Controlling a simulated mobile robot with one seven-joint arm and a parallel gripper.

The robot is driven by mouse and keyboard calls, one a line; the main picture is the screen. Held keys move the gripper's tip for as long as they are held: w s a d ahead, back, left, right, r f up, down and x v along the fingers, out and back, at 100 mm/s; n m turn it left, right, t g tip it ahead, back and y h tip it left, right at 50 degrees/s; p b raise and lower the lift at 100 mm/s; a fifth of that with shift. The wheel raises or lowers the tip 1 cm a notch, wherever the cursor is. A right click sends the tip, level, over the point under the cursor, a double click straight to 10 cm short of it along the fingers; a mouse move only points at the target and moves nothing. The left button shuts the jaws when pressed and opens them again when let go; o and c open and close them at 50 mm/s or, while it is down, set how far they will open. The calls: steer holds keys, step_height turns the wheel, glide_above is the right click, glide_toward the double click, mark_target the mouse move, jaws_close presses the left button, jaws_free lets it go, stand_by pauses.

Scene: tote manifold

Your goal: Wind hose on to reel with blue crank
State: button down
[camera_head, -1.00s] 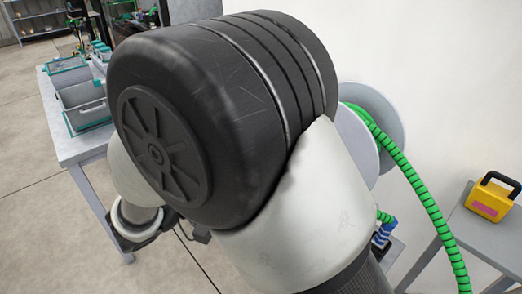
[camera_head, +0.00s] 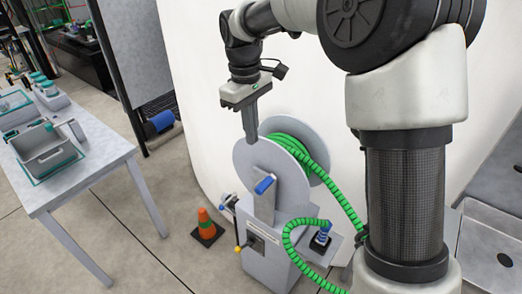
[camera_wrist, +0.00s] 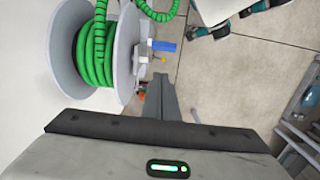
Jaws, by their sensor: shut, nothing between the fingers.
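The reel (camera_head: 244,158) has pale grey round flanges and stands on a grey pedestal. Green ribbed hose (camera_head: 294,150) is coiled around its drum, and a loose length loops down to the right and front. The blue crank (camera_head: 264,185) sticks out at the front of the reel. In the wrist view, the blue crank handle (camera_wrist: 164,46) shows just right of the reel flange (camera_wrist: 126,50). My gripper (camera_head: 250,138) is shut and empty, pointing down above the reel's upper edge, apart from the crank. Its closed fingers (camera_wrist: 166,80) also show in the wrist view.
A blue-and-white hose end fitting (camera_head: 321,236) stands right of the pedestal. An orange cone (camera_head: 206,224) is on the floor to its left. A table (camera_head: 100,160) with a grey tote (camera_head: 45,150) stands at left. A white wall is behind the reel; a sink (camera_head: 490,240) is at right.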

glide_toward(268, 182)
steer(key=w+a+f, duration=0.3)
steer(key=a+f, duration=0.1)
steer(key=d+f, duration=0.1)
steer(key=s+d+f, duration=0.1)
steer(key=shift+s+d+f+b, duration=0.15)
steer(key=shift+s+d+b, duration=0.15)
steer(key=shift+s, duration=0.05)
steer(key=shift+s+d+f, duration=0.2)
steer(key=shift+s+d, duration=0.15)
steer(key=shift+d, duration=0.15)
steer(key=shift+s+d+f, duration=0.25)
steer(key=shift+s+d, duration=0.15)
steer(key=shift+d, duration=0.05)
